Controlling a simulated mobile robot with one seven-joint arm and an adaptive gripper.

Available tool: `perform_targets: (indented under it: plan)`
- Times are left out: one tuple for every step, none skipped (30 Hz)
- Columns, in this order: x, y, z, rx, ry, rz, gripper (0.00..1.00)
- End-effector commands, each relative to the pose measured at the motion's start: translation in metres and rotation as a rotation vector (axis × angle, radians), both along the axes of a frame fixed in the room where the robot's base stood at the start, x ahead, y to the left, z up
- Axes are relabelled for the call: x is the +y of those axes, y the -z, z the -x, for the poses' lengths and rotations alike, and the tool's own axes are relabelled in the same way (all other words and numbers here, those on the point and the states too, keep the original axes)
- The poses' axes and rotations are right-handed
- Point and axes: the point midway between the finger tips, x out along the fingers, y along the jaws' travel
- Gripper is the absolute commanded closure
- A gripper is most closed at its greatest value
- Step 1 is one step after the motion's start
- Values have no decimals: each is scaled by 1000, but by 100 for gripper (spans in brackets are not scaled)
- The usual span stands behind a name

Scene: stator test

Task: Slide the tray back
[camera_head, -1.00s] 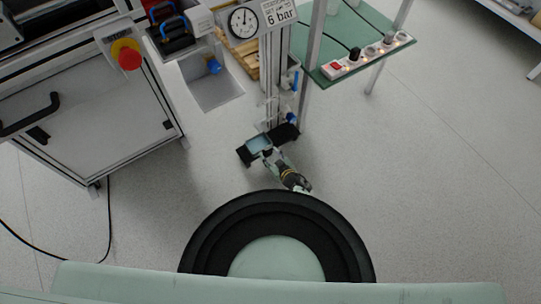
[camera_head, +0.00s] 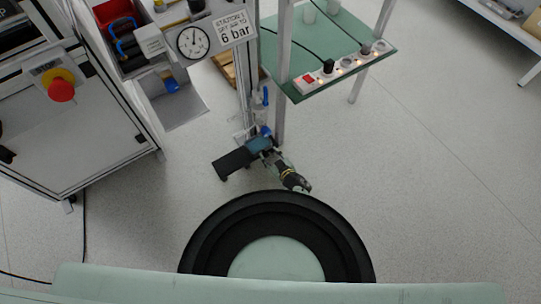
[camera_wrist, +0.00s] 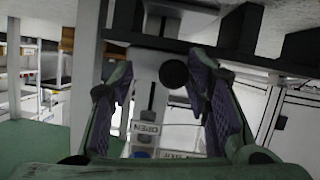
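My gripper (camera_wrist: 158,72) is open in the wrist view, with its two purple-padded fingers apart and nothing held between them. Behind the fingers stands a pale post (camera_wrist: 150,95) with an "OPEN" label and a dark round knob (camera_wrist: 173,73). In the head view a light grey, tray-like surface (camera_head: 187,114) juts out low from the station at upper left, with a small blue part (camera_head: 171,86) on it. I cannot tell for sure whether this is the tray. My gripper is small and hard to make out in the head view, low near the metal post.
A pressure gauge (camera_head: 193,42) and "6 bar" sign (camera_head: 233,28) are on the station. A red emergency button (camera_head: 61,90) sits on the cabinet (camera_head: 85,140) at left. The floor at right is clear.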

Motion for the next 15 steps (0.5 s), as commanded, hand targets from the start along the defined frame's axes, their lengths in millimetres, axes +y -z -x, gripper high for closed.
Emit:
perform_targets:
  plan:
    - [-7, -11, 9, 3, 6, -1, 57]
    - [-10, -14, 14, 3, 6, -1, 57]
    - [-14, -17, 21, 3, 6, 0, 57]
    - [-17, -20, 25, 3, 5, 0, 57]
    - [-20, -22, 30, 3, 6, 0, 57]
    - [-24, -25, 36, 2, 5, -1, 57]
    - [-27, -27, 41, 3, 6, -1, 57]
    - [-30, -29, 46, 2, 5, -1, 57]
    - [-34, -32, 52, 2, 5, 0, 57]
    - [-38, -34, 56, 1, 6, 0, 57]
    - [-40, -37, 61, 1, 6, -1, 57]
    - [-45, -39, 68, 2, 6, -1, 57]
    - [-47, -42, 72, 2, 5, -1, 57]
    - [-50, -44, 77, 2, 6, -1, 57]
    - [-54, -46, 84, 3, 6, 0, 57]
